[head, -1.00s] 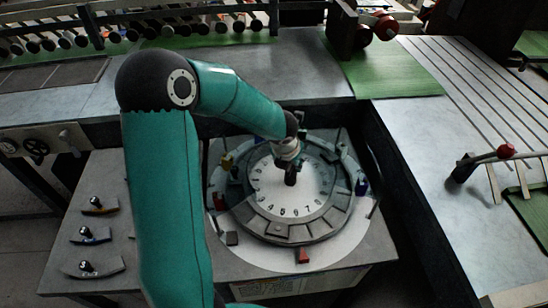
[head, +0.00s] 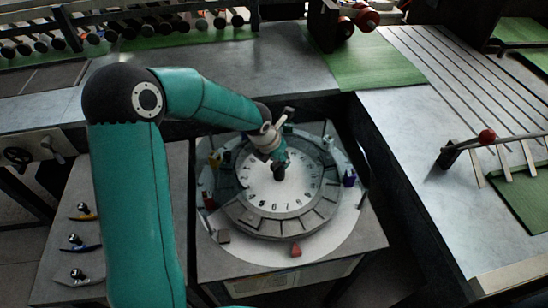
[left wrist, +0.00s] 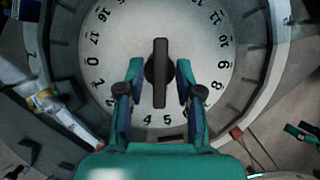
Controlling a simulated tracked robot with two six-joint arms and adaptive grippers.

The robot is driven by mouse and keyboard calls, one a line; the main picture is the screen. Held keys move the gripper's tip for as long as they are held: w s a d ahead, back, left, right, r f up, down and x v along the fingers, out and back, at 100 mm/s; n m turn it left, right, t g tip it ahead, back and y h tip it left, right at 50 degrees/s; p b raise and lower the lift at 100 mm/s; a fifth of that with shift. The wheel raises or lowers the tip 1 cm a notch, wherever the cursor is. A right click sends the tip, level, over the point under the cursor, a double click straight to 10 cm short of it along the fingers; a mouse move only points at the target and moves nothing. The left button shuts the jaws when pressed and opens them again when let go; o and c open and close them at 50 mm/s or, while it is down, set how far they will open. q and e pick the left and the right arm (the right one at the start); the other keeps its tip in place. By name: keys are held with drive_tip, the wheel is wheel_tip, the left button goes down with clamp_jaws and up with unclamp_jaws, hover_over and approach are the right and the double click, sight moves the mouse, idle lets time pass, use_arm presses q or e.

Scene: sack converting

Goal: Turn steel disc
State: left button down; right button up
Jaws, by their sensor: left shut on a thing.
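The steel disc (head: 262,197) is a pale round plate with black numbers near its rim, set inside a ring of grey segments (head: 281,228). It fills the top of the left wrist view (left wrist: 205,40). A dark bar-shaped handle (left wrist: 160,100) stands at its middle. My left gripper (head: 280,163) is over the disc's middle, its fingers on both sides of the handle and shut on it. In the left wrist view the fingertips (left wrist: 158,70) flank the handle, which lies lengthwise between them. My right gripper is in neither view.
Small coloured blocks, including a red one (head: 295,250) and a blue one (head: 349,179), sit around the ring. Several curved pieces with black knobs (head: 78,243) lie on the table at left. A bar with a red ball (head: 487,137) stands on the slotted table at right.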

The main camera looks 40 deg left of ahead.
use_arm(q)
drive_tip(key=shift+w, duration=0.1)
drive_tip(key=c, duration=1.2)
unclamp_jaws()
drive_tip(key=shift+o, duration=0.2)
drive_tip(key=shift+r, duration=0.4)
drive_tip(key=s, duration=1.2)
drive_tip(key=shift+s+a, duration=0.25)
drive_tip(key=shift+a, duration=0.05)
drive_tip(key=shift+r, duration=0.1)
